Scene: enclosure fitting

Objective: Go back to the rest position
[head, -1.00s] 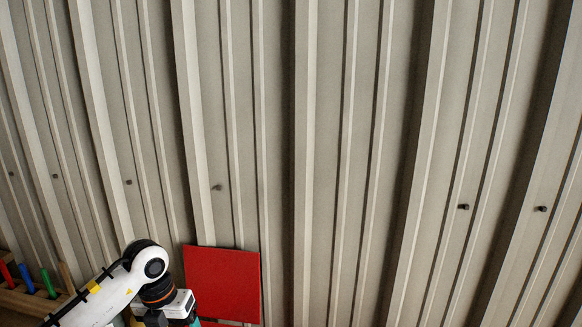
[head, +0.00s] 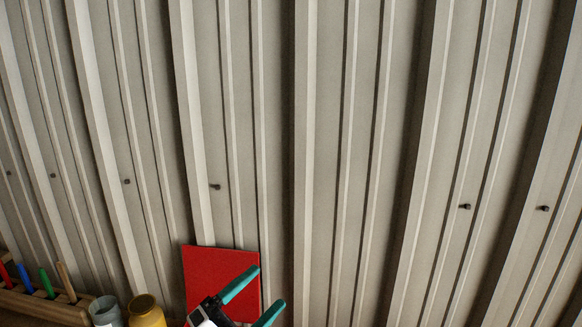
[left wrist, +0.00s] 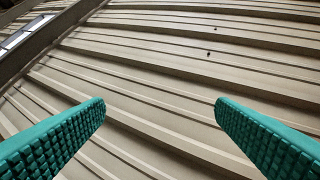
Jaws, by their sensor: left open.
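My left gripper (head: 262,300) shows at the bottom of the head view, with two teal fingers spread apart and nothing between them. It is in front of the lower right part of a red panel (head: 213,266). In the left wrist view the same teal fingers (left wrist: 160,115) stand wide apart, with only the ribbed wall seen between them. My right gripper is not in view.
A ribbed metal wall (head: 330,150) with small dark knobs fills most of the head view. At the lower left are a wooden rack (head: 50,306) with coloured sticks, a grey cup (head: 105,312) and a yellow container (head: 146,312).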

